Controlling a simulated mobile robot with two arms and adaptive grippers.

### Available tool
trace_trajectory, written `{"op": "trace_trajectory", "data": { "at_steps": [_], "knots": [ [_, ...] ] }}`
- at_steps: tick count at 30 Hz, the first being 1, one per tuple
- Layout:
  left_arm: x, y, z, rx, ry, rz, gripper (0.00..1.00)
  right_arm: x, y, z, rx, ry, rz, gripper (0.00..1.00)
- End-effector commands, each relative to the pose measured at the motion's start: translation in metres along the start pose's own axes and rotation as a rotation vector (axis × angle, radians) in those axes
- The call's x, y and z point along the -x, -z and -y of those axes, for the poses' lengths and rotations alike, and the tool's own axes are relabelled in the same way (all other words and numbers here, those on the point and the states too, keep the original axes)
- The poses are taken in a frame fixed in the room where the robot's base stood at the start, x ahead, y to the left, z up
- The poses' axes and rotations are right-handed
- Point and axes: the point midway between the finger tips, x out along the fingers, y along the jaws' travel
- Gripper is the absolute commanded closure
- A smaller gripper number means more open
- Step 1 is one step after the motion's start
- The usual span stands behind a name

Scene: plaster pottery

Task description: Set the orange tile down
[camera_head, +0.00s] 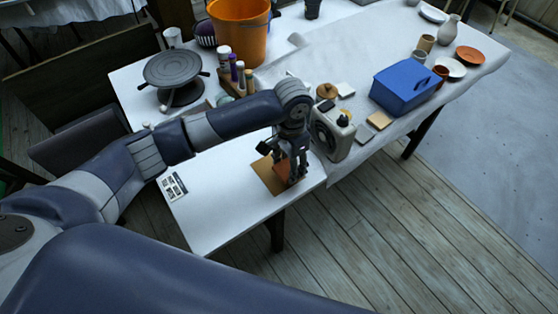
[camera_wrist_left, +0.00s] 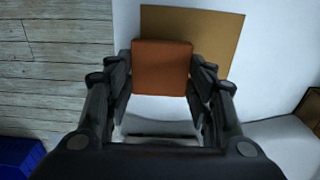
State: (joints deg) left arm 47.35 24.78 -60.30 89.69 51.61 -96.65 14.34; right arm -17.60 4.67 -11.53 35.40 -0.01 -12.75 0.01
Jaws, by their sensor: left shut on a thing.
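The orange tile (camera_wrist_left: 161,68) is square and sits between the fingers of my left gripper (camera_wrist_left: 160,84) in the left wrist view. The gripper is shut on it. In the head view my left gripper (camera_head: 291,180) points down over the near right part of the white table, and the tile (camera_head: 281,168) shows partly behind its fingers. A flat tan sheet (camera_head: 262,169) lies on the table beside and partly under the tile in the picture. It also shows in the left wrist view (camera_wrist_left: 215,35). I cannot tell whether the tile touches the sheet. My right gripper is not in view.
A cream canister-like object (camera_head: 332,132) stands close to the right of my left gripper. Beyond it are a blue toolbox (camera_head: 403,87) and a small tan tile (camera_head: 379,120). A printed card (camera_head: 172,185) lies at left. The near table (camera_head: 220,215) is mostly clear.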

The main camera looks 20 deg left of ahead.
Motion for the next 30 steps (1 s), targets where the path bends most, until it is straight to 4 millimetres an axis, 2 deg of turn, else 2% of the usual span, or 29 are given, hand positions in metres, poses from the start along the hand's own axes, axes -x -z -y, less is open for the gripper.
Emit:
{"op": "trace_trajectory", "data": {
  "at_steps": [1,3,7,10,17,29,30],
  "knots": [
    [0.001,-0.002,0.013,0.005,0.002,0.000,0.76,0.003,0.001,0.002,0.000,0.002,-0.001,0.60],
    [-0.001,-0.003,0.024,0.003,0.001,0.000,0.76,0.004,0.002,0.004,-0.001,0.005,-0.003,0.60],
    [-0.003,-0.005,0.036,0.001,-0.001,0.000,0.76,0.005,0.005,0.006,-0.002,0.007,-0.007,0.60],
    [-0.009,-0.005,0.038,0.000,-0.002,0.000,0.76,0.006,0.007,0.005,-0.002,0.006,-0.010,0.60],
    [-0.036,-0.005,0.038,0.000,0.000,0.000,0.76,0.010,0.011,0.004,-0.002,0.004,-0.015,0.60],
    [-0.042,-0.005,0.037,-0.001,-0.001,-0.001,0.76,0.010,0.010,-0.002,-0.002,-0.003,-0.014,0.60],
    [-0.042,-0.005,0.037,-0.001,-0.001,-0.001,0.41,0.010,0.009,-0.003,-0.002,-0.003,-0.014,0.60]
  ]
}}
